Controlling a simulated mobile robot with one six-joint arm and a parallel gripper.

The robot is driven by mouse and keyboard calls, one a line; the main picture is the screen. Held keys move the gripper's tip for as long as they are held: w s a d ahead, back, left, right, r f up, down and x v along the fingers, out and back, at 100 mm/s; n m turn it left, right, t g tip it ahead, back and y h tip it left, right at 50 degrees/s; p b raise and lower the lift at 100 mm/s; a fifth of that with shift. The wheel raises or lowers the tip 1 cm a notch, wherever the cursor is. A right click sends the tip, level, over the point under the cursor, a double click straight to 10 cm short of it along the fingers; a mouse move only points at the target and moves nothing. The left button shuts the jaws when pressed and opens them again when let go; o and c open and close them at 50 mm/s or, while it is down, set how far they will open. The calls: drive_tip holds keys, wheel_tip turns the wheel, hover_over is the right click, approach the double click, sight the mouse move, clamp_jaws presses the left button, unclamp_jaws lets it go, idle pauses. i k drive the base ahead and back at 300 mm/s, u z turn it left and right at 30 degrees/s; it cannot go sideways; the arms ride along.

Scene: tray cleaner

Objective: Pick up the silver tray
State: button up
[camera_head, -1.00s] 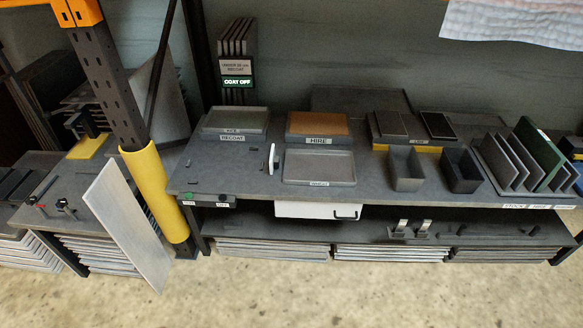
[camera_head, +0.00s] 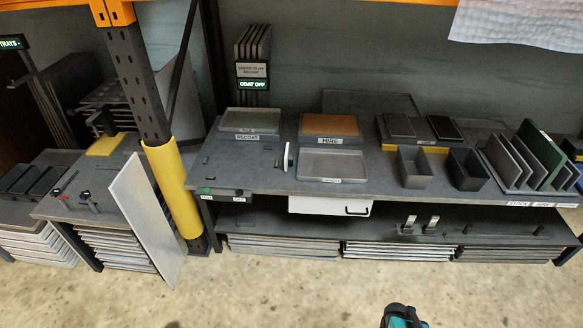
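A shallow silver-grey tray (camera_head: 333,164) with a raised rim lies flat at the front middle of the long dark workbench (camera_head: 262,183). A small label is on its front edge, too small to read surely. A similar grey tray (camera_head: 250,120) sits behind it to the left, on a labelled stand. A teal and black piece at the bottom edge seems to be part of my arm. It is far from the trays, across the floor. My gripper's fingers do not show.
An orange-brown tray marked HIRE (camera_head: 330,126) stands behind the silver one. A white upright piece (camera_head: 288,157) stands at its left. Two dark bins (camera_head: 414,167) are at its right. A yellow-sleeved post (camera_head: 173,185) and leaning board (camera_head: 147,222) flank the bench's left end. The front floor is clear.

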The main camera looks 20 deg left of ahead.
sight(319, 165)
drive_tip(key=u, duration=0.25)
drive_tip(key=k, duration=0.25)
drive_tip(key=u, duration=1.9)
drive_tip(key=k, duration=0.7)
drive_tip(key=z, duration=0.3)
drive_tip(key=i, duration=1.7)
drive_tip(key=u, duration=0.2)
